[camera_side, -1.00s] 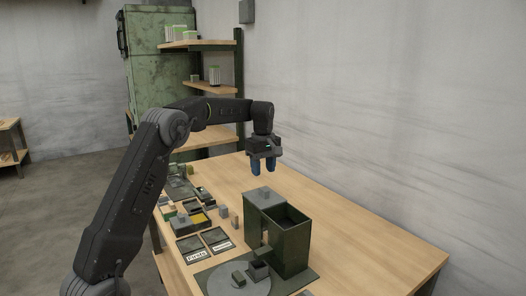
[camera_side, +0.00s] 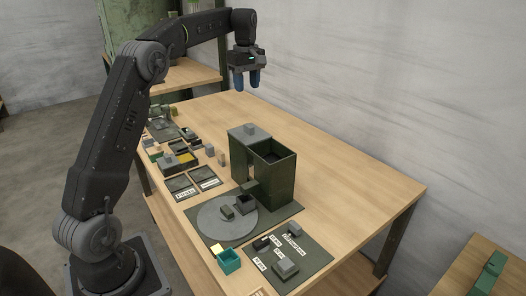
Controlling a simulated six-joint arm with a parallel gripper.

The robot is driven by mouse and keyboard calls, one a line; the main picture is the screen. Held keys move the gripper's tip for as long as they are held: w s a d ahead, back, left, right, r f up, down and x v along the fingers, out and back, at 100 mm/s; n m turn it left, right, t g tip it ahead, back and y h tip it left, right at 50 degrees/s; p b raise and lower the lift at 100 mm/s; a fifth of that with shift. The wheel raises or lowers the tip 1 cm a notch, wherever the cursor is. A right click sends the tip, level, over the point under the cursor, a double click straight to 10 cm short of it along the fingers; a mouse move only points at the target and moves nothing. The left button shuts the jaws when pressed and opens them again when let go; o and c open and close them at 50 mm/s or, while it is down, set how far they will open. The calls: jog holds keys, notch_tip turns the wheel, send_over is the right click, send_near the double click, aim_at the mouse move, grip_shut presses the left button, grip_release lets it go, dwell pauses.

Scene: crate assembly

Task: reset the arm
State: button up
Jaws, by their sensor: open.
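My gripper (camera_side: 247,82) hangs above the far part of the wooden table with its blue fingertips pointing down. It is open, with nothing visible between the fingers, and well clear of the tabletop. A dark green open-topped crate (camera_side: 275,178) stands upright on the table, nearer the camera than my gripper. A green box with a grey knob on its lid (camera_side: 250,129) stands right beside it.
A grey disc (camera_side: 215,222) on a dark mat carries small blocks. A labelled mat (camera_side: 312,262) and a teal container (camera_side: 229,260) lie at the front. Several small parts and trays (camera_side: 180,160) fill the left side. The table's right side (camera_side: 350,185) is bare.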

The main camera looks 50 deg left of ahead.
jog(key=s+d+r+m+t, duration=0.2)
jog(key=s+d+m, duration=0.35)
jog(key=d, duration=0.35)
jog(key=s+d+r+m+t, duration=0.1)
jog(key=s+d+r+m, duration=0.25)
jog(key=s+d, duration=0.45)
jog(key=s+d+f+m+t, duration=0.1)
jog(key=s+d+f+m, duration=0.3)
jog(key=s, duration=0.3)
jog(key=s+d+f+m+t, duration=0.1)
jog(key=s+d+f+m, duration=0.4)
jog(key=s, duration=0.2)
jog(key=shift+s+d+f+t, duration=0.3)
jog(key=shift+d, duration=0.1)
